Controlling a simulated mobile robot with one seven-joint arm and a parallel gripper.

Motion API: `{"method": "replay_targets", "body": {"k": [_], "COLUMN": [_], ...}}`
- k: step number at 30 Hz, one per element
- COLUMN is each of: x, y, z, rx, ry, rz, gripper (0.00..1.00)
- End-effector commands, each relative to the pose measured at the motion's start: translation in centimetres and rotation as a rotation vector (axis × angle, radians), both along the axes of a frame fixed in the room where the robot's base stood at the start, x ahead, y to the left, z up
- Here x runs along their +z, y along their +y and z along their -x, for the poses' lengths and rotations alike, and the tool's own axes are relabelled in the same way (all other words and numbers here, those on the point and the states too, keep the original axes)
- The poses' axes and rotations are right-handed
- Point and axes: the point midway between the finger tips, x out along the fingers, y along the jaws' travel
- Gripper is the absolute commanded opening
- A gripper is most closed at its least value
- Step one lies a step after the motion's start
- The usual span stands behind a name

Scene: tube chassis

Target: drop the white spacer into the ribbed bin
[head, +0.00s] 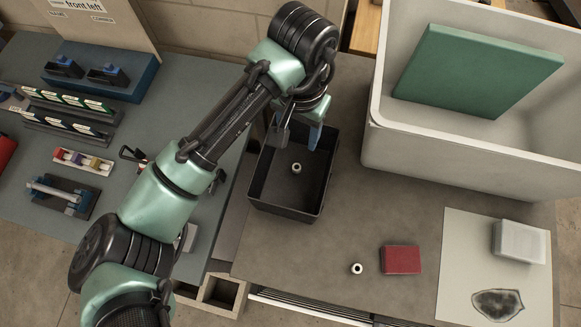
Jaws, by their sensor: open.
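A small white spacer (297,168) with a dark centre hole lies on the floor of a black open bin (289,212). A similar white ring (356,268) lies on the grey-brown bench, right of the bin and towards the near edge. My gripper (298,137) is over the far part of the bin, pointing down, open and empty. The spacer in the bin is apart from the fingers. Ribs on the bin walls are too small to make out. My arm hides part of the bin's far left side.
A red block (401,260) sits beside the loose ring. A pale mat (455,252) holds a translucent box (519,242) and a dark patch. A large white tub (440,150) with a green panel (475,70) stands at the back right. A blue-grey bench (110,215) with racks lies left.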

Motion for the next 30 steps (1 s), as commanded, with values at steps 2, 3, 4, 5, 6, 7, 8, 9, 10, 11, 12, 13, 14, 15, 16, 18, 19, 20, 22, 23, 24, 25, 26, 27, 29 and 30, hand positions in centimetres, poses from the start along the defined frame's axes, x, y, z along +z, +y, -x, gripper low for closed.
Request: {"method": "replay_targets", "body": {"k": [2, 3, 4, 5, 6, 7, 8, 9, 10, 11, 12, 13, 14, 15, 16, 18, 19, 20, 22, 23, 24, 25, 26, 27, 29, 30], "x": [0.5, 1.0, 1.4, 1.9, 2.7, 3.3, 4.0, 5.0, 5.9, 6.7, 7.5, 8.1, 8.6, 9.3, 9.8, 10.8, 11.1, 11.4, 12.1, 12.3, 12.5, 12.6, 12.7, 12.8, 12.9, 12.9], "y": [0.0, 0.0, 0.0, 0.0, -0.1, -0.1, -0.1, -0.1, 0.0, 0.1, 0.1, 0.1, 0.1, 0.1, 0.1, 0.1, 0.1, 0.1, 0.0, 0.0, 0.0, 0.0, 0.0, 0.0, 0.0, 0.0], "z": [-0.1, -0.1, -0.1, -0.1, -0.1, -0.1, -0.2, -0.1, -0.1, -0.2, -0.2, -0.1, -0.1, -0.2, -0.1, -0.1, -0.1, -0.1, -0.1, -0.1, -0.1, 0.0, 0.0, 0.0, 0.0, 0.0], "rx": [-0.001, -0.001, -0.001, -0.002, -0.004, -0.003, -0.002, -0.004, -0.003, -0.003, -0.003, -0.003, -0.001, -0.002, -0.002, -0.001, -0.001, -0.001, 0.000, 0.000, -0.001, -0.001, -0.001, -0.001, 0.000, 0.000], "ry": [-0.002, -0.003, -0.004, -0.005, -0.005, -0.005, -0.007, -0.007, -0.007, -0.007, -0.007, -0.006, -0.006, -0.006, -0.005, -0.004, -0.004, -0.004, -0.003, -0.003, -0.002, -0.002, -0.001, -0.001, -0.001, -0.001], "rz": [0.000, 0.000, -0.001, 0.000, 0.000, 0.000, 0.000, 0.000, -0.003, -0.006, -0.006, -0.006, -0.006, -0.006, -0.004, -0.005, -0.004, -0.004, -0.003, -0.002, -0.001, -0.001, 0.000, 0.000, 0.000, 0.000], "gripper": [0.59, 0.59, 0.59, 0.59, 0.59, 0.59, 0.59, 0.59, 0.59, 0.59, 0.59, 0.59, 0.59, 0.59, 0.59, 0.59, 0.59, 0.59, 0.59, 0.59, 0.59, 0.59, 0.59, 0.59, 0.59, 0.59]}}
